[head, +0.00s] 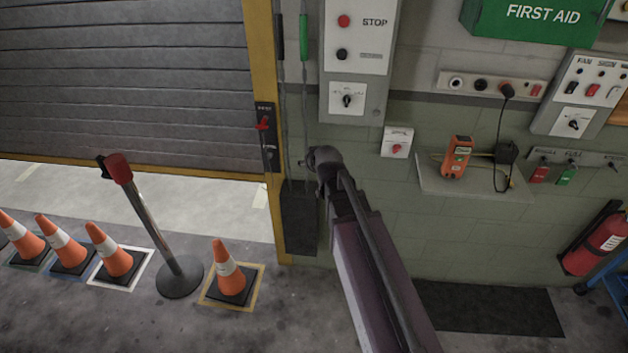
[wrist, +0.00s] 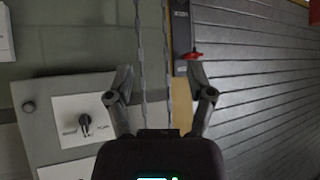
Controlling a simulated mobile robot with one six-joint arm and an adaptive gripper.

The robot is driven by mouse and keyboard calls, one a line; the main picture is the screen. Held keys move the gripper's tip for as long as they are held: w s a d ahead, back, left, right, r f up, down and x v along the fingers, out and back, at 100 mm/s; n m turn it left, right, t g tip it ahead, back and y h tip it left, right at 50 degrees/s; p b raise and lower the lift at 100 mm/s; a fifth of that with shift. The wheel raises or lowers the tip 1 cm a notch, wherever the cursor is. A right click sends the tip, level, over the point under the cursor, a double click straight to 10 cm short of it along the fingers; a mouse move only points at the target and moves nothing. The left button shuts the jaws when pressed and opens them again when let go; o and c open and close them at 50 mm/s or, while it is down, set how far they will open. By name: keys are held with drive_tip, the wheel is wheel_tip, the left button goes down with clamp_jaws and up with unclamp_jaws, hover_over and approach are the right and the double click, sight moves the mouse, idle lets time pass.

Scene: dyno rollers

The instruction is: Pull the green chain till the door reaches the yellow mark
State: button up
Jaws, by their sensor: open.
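The green grip (head: 304,37) sits high on the right-hand of two grey chains beside the door frame in the head view. A black grip (head: 280,37) is on the other chain. The roller door (head: 130,85) is partly raised, with a gap under its yellow bottom edge. I cannot make out a separate yellow mark. My gripper (head: 318,159) is well below the green grip, near the chains. In the wrist view my gripper (wrist: 162,78) is open. Both the chain nearer the control box (wrist: 140,50) and the other chain (wrist: 168,50) appear between its fingers; contact is unclear.
The STOP control box (head: 355,60) is just right of the chains. A red lever (head: 264,123) is on the yellow door post (head: 262,50). A dark box (head: 300,222) surrounds the chains' lower ends. A post (head: 150,225) and several cones (head: 229,270) stand at left.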

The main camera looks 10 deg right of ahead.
drive_tip(key=shift+s+d+f+g+b, duration=0.1)
drive_tip(key=shift+s+f+g+b, duration=0.1)
drive_tip(key=shift+s+f+g, duration=0.55)
drive_tip(key=shift+s+d+f+g+b, duration=0.15)
drive_tip(key=shift+s+f+g, duration=0.1)
drive_tip(key=shift+s+f, duration=0.85)
drive_tip(key=shift+s+r, duration=0.1)
drive_tip(key=shift+s, duration=0.15)
drive_tip(key=s+d+f+g+b, duration=0.1)
drive_tip(key=s+f+g, duration=0.1)
drive_tip(key=s, duration=0.3)
drive_tip(key=s+f+g+b, duration=0.1)
drive_tip(key=s+f+g, duration=0.2)
drive_tip(key=s, duration=0.3)
drive_tip(key=s+d+f+m+g+h+b, duration=0.1)
drive_tip(key=s+f+g, duration=0.1)
drive_tip(key=s, duration=0.4)
drive_tip(key=shift+d+f+g, duration=0.15)
drive_tip(key=shift+d+g, duration=0.15)
drive_tip(key=shift+g, duration=0.2)
